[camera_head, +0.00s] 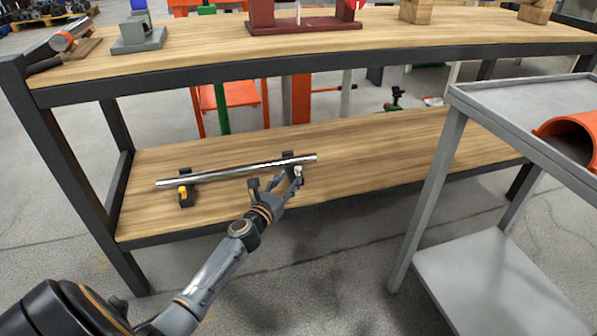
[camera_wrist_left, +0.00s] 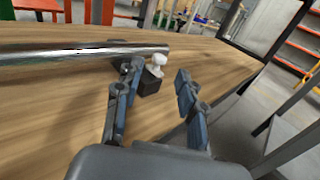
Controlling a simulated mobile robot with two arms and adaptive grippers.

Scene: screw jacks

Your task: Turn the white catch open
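The white catch (camera_head: 298,170) sits on a black block (camera_head: 289,158) under the right end of a shiny metal bar, on the lower wooden shelf. In the left wrist view, the catch (camera_wrist_left: 157,62) shows as a small white knob beside its dark block (camera_wrist_left: 149,84). I see no clear contact with the catch. The metal bar (camera_head: 230,172) also rests on a second black block with a yellow catch (camera_head: 183,191). My right gripper is out of view.
The lower shelf (camera_head: 400,160) is clear to the right of the bar. The workbench top (camera_head: 300,48) runs above it, with dark legs at its ends. A grey cart (camera_head: 480,270) with an orange pipe (camera_head: 572,133) stands at the right.

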